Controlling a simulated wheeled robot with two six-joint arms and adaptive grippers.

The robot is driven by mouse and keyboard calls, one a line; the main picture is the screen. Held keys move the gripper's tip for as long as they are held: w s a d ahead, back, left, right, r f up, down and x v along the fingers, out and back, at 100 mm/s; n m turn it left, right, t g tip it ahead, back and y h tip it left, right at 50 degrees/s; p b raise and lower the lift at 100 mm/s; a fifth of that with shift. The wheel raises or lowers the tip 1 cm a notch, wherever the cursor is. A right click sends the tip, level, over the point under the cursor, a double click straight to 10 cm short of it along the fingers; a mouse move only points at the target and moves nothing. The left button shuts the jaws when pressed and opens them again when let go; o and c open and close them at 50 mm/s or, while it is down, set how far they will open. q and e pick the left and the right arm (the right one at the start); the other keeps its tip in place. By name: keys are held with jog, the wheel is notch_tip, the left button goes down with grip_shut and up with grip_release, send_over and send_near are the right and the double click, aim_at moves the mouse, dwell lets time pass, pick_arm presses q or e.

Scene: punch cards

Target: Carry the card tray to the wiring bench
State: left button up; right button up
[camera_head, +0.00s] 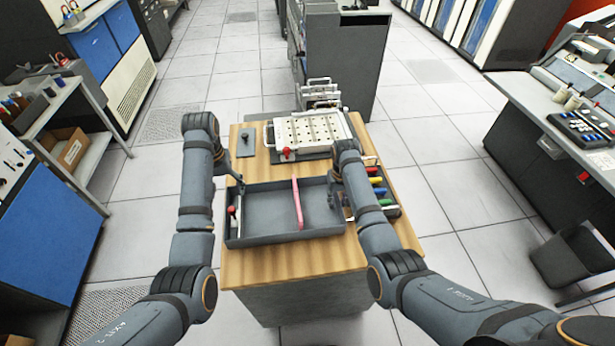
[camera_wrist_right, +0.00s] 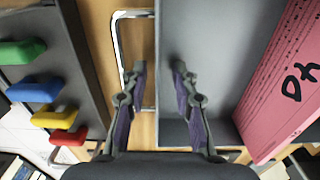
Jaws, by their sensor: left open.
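The grey card tray (camera_head: 262,238) lies on a wooden-topped table (camera_head: 290,262), with a pink deck of cards (camera_head: 297,203) standing inside it. The deck also shows at the right of the right wrist view (camera_wrist_right: 288,85), with a black mark. My left gripper (camera_head: 239,186) is open at the tray's left side, above its rim. My right gripper (camera_head: 334,196) is over the tray's right side. In the right wrist view its fingers (camera_wrist_right: 159,75) stand apart, one on each side of the tray wall; a metal handle (camera_wrist_right: 116,40) sits outside that wall. I cannot tell which bench is the wiring bench.
A pale perforated board (camera_head: 312,133) with a red knob lies behind the tray. Coloured-handled tools (camera_head: 378,191) lie in a rack close by the tray's right. A bench (camera_head: 520,105) stands right, shelves (camera_head: 75,125) left, a grey cabinet (camera_head: 345,65) behind. Tiled floor is open between them.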

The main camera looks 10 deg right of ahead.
pick_arm(q)
jog(key=shift+r, duration=0.3)
pick_arm(e)
notch_tip(320, 180, up, 12)
dwell(0.6)
